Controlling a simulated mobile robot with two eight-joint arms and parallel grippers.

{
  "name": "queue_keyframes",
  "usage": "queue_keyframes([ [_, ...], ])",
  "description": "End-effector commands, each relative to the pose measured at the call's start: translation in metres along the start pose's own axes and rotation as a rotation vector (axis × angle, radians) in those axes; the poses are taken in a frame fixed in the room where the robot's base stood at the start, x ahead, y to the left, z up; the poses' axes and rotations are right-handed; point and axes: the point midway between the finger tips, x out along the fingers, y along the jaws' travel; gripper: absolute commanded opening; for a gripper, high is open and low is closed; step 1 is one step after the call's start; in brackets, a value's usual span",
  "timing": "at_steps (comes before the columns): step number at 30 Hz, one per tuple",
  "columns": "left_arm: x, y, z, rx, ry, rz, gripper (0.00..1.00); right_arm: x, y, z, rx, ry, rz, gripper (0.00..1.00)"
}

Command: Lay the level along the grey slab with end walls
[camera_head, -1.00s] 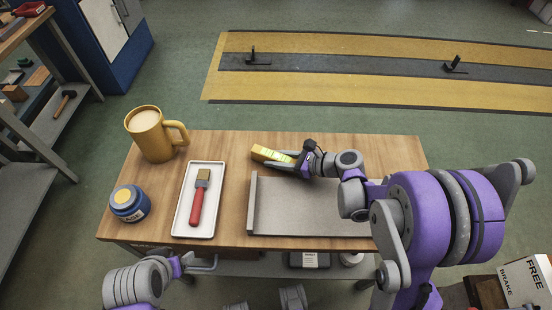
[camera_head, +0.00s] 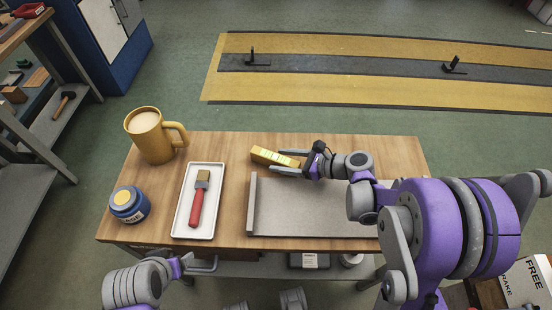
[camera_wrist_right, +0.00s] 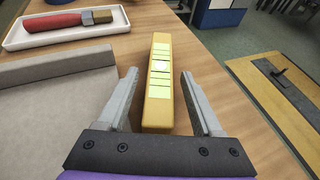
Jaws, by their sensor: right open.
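The yellow level (camera_head: 262,153) with pale green panels lies on the wooden table behind the left part of the grey slab. My right gripper (camera_head: 279,162) is open, with its fingers reaching left along the level's near end. In the right wrist view the level (camera_wrist_right: 161,62) lies between the parted fingers (camera_wrist_right: 159,74), with a gap on each side. The grey slab (camera_head: 300,208) lies flat, and its left end wall (camera_head: 252,204) shows; my right arm hides its right end. Part of my left arm with its gripper (camera_head: 182,264) shows at the table's front edge, its jaws unclear.
A white tray (camera_head: 181,229) with a red-handled brush (camera_head: 197,205) lies left of the slab. A yellow mug (camera_head: 148,138) and a blue jar (camera_head: 128,205) stand at the table's left. The wood behind the slab at right is clear.

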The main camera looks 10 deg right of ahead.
Motion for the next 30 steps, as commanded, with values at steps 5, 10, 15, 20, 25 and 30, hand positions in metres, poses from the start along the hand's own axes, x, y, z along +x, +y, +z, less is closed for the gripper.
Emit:
queue_keyframes([
  [5,-0.001,0.0,-0.001,0.0,0.0,0.0,0.76,-0.043,-0.001,0.0,0.002,0.001,-0.006,0.67],
  [10,-0.002,0.0,-0.001,0.0,0.001,0.0,0.76,-0.074,-0.001,0.0,0.002,0.001,-0.004,0.67],
  [15,-0.002,0.0,-0.001,0.0,0.001,0.0,0.76,-0.09,0.0,0.0,0.001,0.0,-0.001,0.72],
  [20,0.022,0.0,0.013,0.0,-0.008,0.0,0.76,-0.088,0.0,-0.003,0.002,0.001,0.001,0.72],
  [25,0.047,0.0,0.025,0.0,-0.017,0.0,0.76,-0.082,0.0,0.001,0.002,0.001,0.002,0.72],
  [30,0.051,0.0,0.027,0.0,-0.018,0.0,0.76,-0.061,0.0,0.007,-0.001,0.0,0.005,0.72],
])
